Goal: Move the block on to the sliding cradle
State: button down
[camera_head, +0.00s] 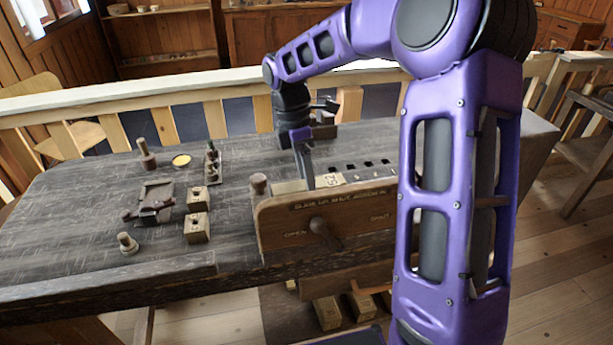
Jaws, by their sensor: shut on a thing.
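My gripper (306,172) points down at the back left of a wooden box with a lever. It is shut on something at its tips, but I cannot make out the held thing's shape. Pale wood (288,186) shows beside the fingers; I cannot tell whether it is held or part of the box. Two wooden blocks with dark holes, one farther (197,198) and one nearer (197,228), stand on the bench to the left. A low wooden frame with a dark bar (156,202) lies left of them; I cannot tell whether it is the sliding cradle.
The box front (290,222) has a lever (322,232) between OPEN and SHUT marks. Turned pegs (147,155) (127,244), a yellow disc (181,161) and a small stand (212,160) are on the bench (75,215). My arm hides the box's right part. The bench's far left is clear.

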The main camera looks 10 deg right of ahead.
dwell(0.4)
jog(key=shift+c, duration=0.4)
grip_release()
jog(key=shift+o, duration=0.4)
jog(key=shift+r+p, duration=0.1)
jog(key=shift+p, duration=0.2)
notch_tip(320, 180, up, 3)
jog(key=p, duration=0.2)
jog(key=shift+p, duration=0.4)
jog(key=shift+r+p, duration=0.45)
jog(key=shift+r, duration=1.95)
